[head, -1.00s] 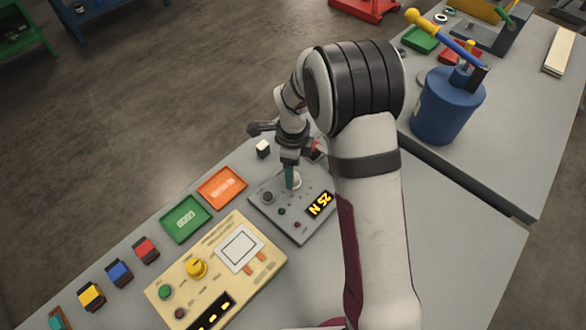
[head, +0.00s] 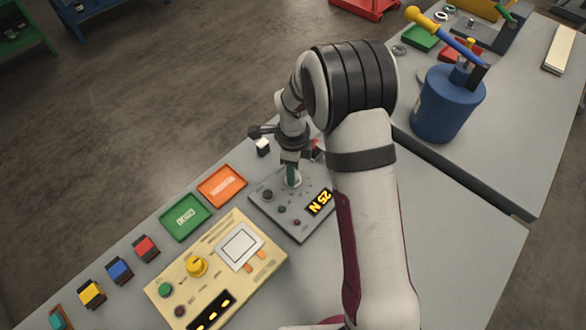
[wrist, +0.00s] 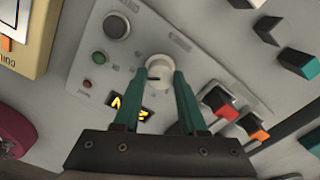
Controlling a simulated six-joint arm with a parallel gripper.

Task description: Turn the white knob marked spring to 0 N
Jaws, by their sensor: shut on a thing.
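The white knob (wrist: 158,68) sits on the grey panel (wrist: 95,60), between the two green fingertips of my gripper (wrist: 159,76). My gripper is shut on the knob, with one finger on each side. A dark mark shows on the knob's face. In the head view my gripper (head: 292,176) points down onto the grey panel (head: 268,212), and the knob is mostly hidden there. The panel's yellow display (head: 320,203) reads 25 N. In the wrist view the display (wrist: 130,104) is partly covered by a finger.
A cream panel (head: 190,245) with a yellow knob (head: 197,266) stands left of the grey panel. Green (head: 186,218) and orange (head: 222,187) trays lie beside it. Several coloured blocks line the table edge. A blue canister (head: 447,105) stands on the right table.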

